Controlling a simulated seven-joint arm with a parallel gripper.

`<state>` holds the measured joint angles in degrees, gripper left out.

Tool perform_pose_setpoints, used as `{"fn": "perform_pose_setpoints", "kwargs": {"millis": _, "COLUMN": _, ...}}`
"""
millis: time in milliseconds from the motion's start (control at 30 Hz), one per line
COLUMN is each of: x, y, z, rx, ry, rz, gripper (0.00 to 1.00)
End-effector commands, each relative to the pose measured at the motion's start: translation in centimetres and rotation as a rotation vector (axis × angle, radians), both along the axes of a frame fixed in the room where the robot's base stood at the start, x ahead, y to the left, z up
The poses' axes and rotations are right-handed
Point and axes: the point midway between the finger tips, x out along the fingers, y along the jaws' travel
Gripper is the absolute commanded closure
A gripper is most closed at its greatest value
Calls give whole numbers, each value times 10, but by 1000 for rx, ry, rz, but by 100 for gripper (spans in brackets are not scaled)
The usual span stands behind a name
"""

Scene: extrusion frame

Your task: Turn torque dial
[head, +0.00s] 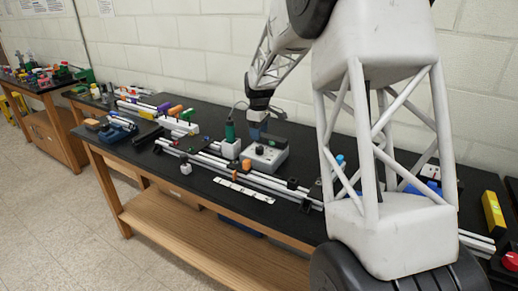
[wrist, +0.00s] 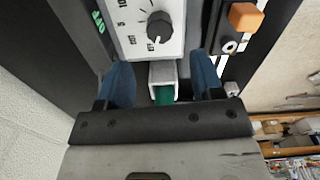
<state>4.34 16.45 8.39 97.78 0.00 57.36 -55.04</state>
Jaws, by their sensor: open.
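The torque dial (wrist: 158,27) is a dark round knob with a pointer on a light panel (wrist: 130,18) marked with ticks and numbers. In the head view the panel is the top of a grey box (head: 272,160) on the black bench. My gripper (wrist: 161,62) is open, its two blue fingers apart with the dial ahead of the tips, not between them. In the head view my gripper (head: 257,136) is low at the back edge of the grey box. Whether a fingertip touches the box cannot be told.
A white holder (head: 231,150) with a green-handled tool (head: 230,131) stands left of the box. In the wrist view a white channel (wrist: 162,70) with something green (wrist: 164,95) lies between the fingers. An orange block (wrist: 245,17) is near the panel. Aluminium rails (head: 215,158) run along the bench.

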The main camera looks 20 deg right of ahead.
Motion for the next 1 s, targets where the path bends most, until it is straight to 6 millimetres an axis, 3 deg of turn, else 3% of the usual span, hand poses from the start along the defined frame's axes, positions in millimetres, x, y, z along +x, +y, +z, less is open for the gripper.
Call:
{"fn": "perform_pose_setpoints", "kwargs": {"millis": 267, "x": -1, "y": 0, "z": -19, "rx": 0, "ry": 2, "rz": 0, "gripper": 39}}
{"fn": "perform_pose_setpoints", "kwargs": {"millis": 700, "x": 0, "y": 0, "z": -68, "rx": 1, "ry": 1, "rz": 0, "gripper": 39}}
{"fn": "perform_pose_setpoints", "kwargs": {"millis": 1000, "x": 0, "y": 0, "z": -77, "rx": 1, "ry": 0, "rz": 0, "gripper": 39}}
